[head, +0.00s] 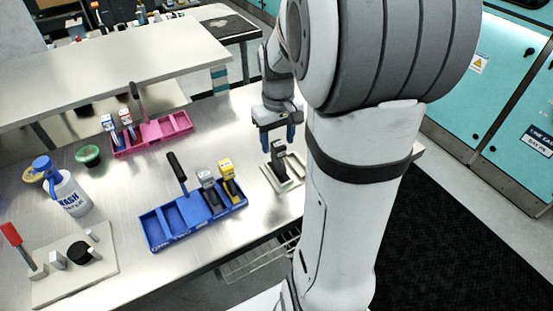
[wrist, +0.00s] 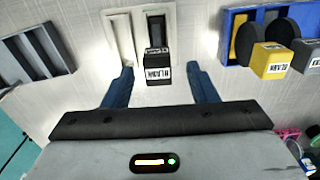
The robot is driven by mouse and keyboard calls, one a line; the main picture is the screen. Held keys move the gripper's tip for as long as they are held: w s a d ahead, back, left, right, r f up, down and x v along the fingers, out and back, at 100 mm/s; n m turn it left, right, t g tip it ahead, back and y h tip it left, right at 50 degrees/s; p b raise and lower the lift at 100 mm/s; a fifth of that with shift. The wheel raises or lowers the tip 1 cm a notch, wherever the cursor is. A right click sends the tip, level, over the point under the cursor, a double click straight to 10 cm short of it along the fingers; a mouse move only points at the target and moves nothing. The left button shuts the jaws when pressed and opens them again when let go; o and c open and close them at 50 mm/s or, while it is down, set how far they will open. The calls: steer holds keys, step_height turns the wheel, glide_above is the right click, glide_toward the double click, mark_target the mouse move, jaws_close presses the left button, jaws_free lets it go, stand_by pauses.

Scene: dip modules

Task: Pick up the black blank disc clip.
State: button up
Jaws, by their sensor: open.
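The black blank disc clip (head: 279,160) stands upright in a pale slotted holder (head: 292,184) near the right end of the bench. In the wrist view the black clip (wrist: 157,52) shows its white label, which reads as BLANK, and it sits in one slot of the pale holder (wrist: 113,30). My gripper (head: 277,143) is open, pointing down just above the clip. In the wrist view my two blue fingers (wrist: 160,72) are spread, one on each side of the clip's labelled end, with gaps on both sides. Contact is not visible.
A blue tray (head: 163,236) with yellow and grey clips stands left of the holder. A pink tray (head: 128,146) is further back. A wash bottle (head: 70,193) and a board (head: 78,275) stand at left. A grey slotted tray (wrist: 35,55) shows in the wrist view.

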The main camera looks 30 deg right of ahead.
mark_target(279, 144)
step_height(279, 144, down, 4)
steer(key=shift+d+r, duration=0.1)
steer(key=shift+r, duration=0.15)
jaws_close()
stand_by(0.5)
